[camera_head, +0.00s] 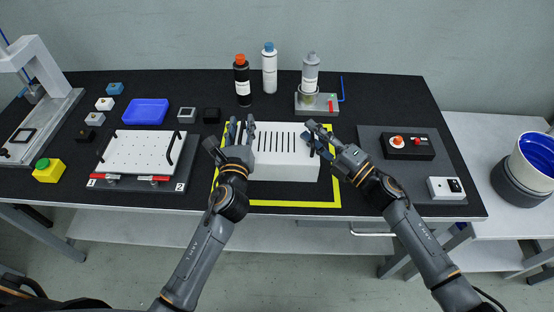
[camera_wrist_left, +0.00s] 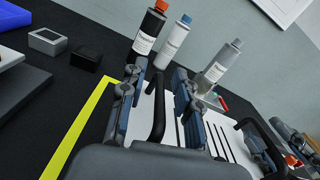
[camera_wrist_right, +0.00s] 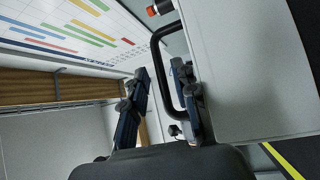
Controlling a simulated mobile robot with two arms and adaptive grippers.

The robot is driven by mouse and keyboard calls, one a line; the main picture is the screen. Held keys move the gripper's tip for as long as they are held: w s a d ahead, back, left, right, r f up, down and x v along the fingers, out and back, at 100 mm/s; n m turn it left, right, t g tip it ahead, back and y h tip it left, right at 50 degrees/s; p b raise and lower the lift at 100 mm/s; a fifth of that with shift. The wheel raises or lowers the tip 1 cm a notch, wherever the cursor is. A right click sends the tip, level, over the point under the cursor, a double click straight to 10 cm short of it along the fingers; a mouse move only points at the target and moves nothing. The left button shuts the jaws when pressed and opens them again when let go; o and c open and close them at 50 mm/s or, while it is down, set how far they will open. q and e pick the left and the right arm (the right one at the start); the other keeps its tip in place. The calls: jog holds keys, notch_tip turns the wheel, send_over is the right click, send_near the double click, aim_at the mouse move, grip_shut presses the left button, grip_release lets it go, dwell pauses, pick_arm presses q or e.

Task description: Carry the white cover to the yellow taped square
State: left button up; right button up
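The white cover (camera_head: 285,165), a box with a row of dark slots on top, is at the table's middle, within the outline of the yellow taped square (camera_head: 290,203). I cannot tell whether it touches the table. It has a black handle at each end. My left gripper (camera_head: 240,132) is at its left end, fingers apart with the left handle (camera_wrist_left: 157,110) between them. My right gripper (camera_head: 320,138) is at its right end, fingers apart on either side of the right handle (camera_wrist_right: 160,75).
A white perforated plate (camera_head: 140,150) sits on a fixture at left, near a blue tray (camera_head: 146,111). Bottles (camera_head: 242,80) and a silver canister on a stand (camera_head: 316,103) are behind the cover. A dark panel with a control box (camera_head: 408,146) is at right.

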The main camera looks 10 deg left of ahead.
pick_arm(q)
jog(key=shift+f, duration=0.1)
pick_arm(e)
jog(key=shift+s+a+f, duration=0.1)
pick_arm(q)
jog(key=s, duration=0.4)
jog(key=s+d, duration=0.1)
jog(key=s, duration=0.2)
jog(key=shift+s, duration=0.1)
pick_arm(e)
jog(key=shift+a, duration=0.1)
pick_arm(q)
jog(key=shift+s, duration=0.35)
pick_arm(e)
jog(key=shift+s, duration=0.1)
jog(key=v, duration=1.2)
